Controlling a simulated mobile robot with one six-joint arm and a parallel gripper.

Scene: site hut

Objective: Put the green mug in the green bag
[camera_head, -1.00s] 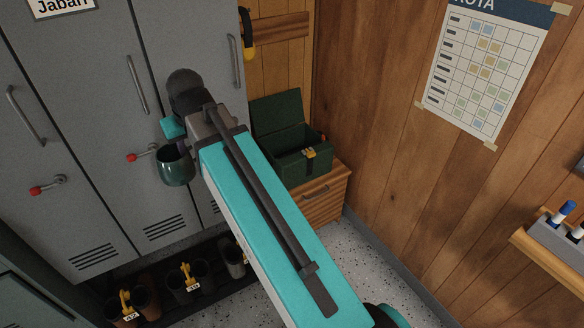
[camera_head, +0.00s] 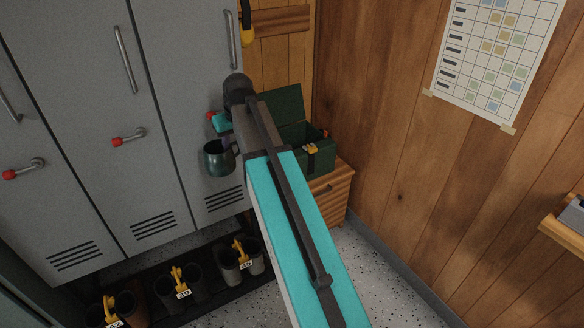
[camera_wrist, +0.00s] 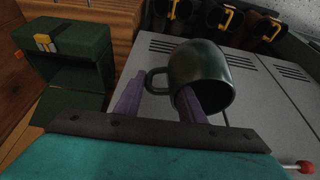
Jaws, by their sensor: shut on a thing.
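The dark green mug (camera_head: 216,160) hangs in the air in front of the grey lockers in the head view. In the wrist view the mug (camera_wrist: 208,62) is tilted, with its handle toward my gripper (camera_wrist: 160,98). My gripper is shut on the mug at its handle side; one finger overlaps the mouth, and the exact contact is hard to see. The green bag (camera_head: 318,160) is box-shaped, with its lid raised and a yellow clasp in front. It stands right of the mug, partly hidden by my arm. It also shows in the wrist view (camera_wrist: 85,42).
Grey lockers (camera_head: 80,110) with red-tipped handles stand at the left. A wood wall with a chart (camera_head: 490,60) is at the right.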

